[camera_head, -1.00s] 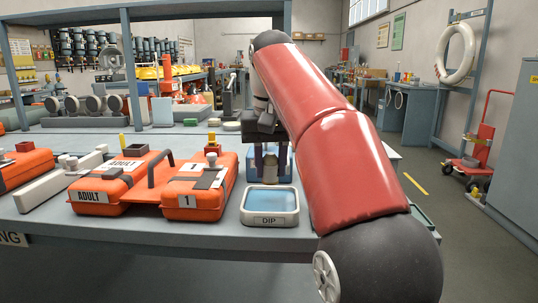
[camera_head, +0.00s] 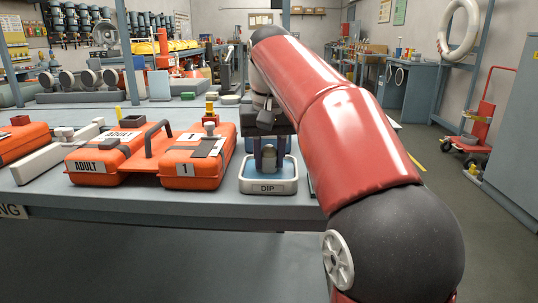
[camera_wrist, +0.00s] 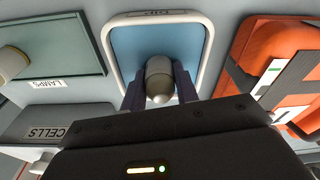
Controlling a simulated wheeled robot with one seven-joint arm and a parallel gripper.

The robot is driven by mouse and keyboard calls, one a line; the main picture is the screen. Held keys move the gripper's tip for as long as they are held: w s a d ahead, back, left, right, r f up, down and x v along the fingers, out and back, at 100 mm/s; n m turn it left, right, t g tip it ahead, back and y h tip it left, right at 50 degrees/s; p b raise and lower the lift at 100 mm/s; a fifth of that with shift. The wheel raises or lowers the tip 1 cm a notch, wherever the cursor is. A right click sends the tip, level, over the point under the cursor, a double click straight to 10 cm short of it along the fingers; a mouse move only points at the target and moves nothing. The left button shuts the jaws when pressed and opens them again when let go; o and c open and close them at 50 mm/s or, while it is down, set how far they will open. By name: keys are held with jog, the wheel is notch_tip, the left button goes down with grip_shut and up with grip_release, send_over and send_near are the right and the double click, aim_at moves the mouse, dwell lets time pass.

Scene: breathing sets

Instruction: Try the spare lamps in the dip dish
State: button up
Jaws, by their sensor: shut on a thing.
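The dip dish (camera_head: 268,188) is a pale, rounded tray labelled DIP with blue inside, near the front edge of the bench. It fills the top middle of the wrist view (camera_wrist: 206,50). My gripper (camera_wrist: 160,88) points down over the dish, its fingers shut on a spare lamp (camera_wrist: 158,76), a pale grey cylinder with a rounded metallic end. In the head view my gripper (camera_head: 269,160) hides part of the dish's inside. I cannot tell whether the lamp touches the liquid. The LAMPS tray (camera_wrist: 85,70) is beside the dish, with a beige cylinder (camera_wrist: 12,62) at its edge.
An orange case (camera_head: 190,175) marked 1 and an orange ADULT case (camera_head: 100,168) stand left of the dish. Small pieces sit on them. A CELLS tray (camera_wrist: 40,122) shows in the wrist view. A red trolley (camera_head: 480,140) stands on the floor at right.

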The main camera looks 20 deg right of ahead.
jog(key=shift+f+b, duration=0.4)
jog(key=shift+f, duration=0.15)
jog(key=o, duration=1.2)
jog(key=shift+c, duration=0.2)
